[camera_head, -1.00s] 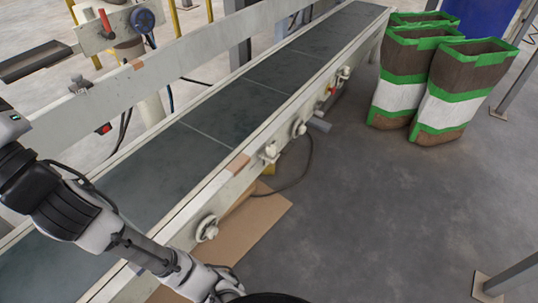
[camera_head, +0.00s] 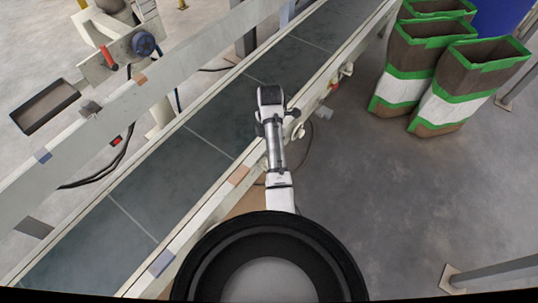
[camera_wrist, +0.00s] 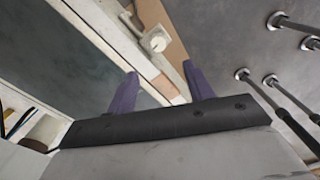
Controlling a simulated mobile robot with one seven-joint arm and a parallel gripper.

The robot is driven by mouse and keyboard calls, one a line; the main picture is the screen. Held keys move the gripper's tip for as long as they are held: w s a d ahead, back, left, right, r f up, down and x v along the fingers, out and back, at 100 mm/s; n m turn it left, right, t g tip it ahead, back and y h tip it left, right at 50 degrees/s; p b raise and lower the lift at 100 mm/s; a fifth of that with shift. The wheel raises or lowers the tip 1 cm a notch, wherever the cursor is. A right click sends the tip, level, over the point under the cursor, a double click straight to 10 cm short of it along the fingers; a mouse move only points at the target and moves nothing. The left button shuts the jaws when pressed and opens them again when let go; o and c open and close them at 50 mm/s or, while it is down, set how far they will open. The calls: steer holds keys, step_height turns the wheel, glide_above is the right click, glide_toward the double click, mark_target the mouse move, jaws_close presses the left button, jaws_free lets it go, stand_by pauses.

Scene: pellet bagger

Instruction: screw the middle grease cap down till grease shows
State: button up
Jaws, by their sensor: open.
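The conveyor's near side rail carries the grease fittings. In the head view my arm covers part of the rail; a pale fitting (camera_head: 298,131) shows just right of the arm, and another (camera_head: 347,69) sits farther up. In the wrist view a round white cap (camera_wrist: 155,41) on a pale bracket stands at the rail, ahead of my gripper (camera_wrist: 161,84). I cannot tell whether it is the middle one. My gripper is open, its two purple fingers apart and empty, with the cap beyond their tips. No grease can be made out. The gripper is not distinguishable in the head view.
The dark conveyor belt (camera_head: 150,196) runs diagonally, with its far rail (camera_head: 120,107) behind. Brown, white and green bags (camera_head: 470,80) stand at the right. A post foot (camera_head: 452,279) is at lower right. Several dark rods (camera_wrist: 295,120) show in the wrist view. Floor between is clear.

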step_height(320, 180, down, 13)
steer(key=shift+w, duration=0.1)
stand_by(0.4)
steer(key=c, duration=1)
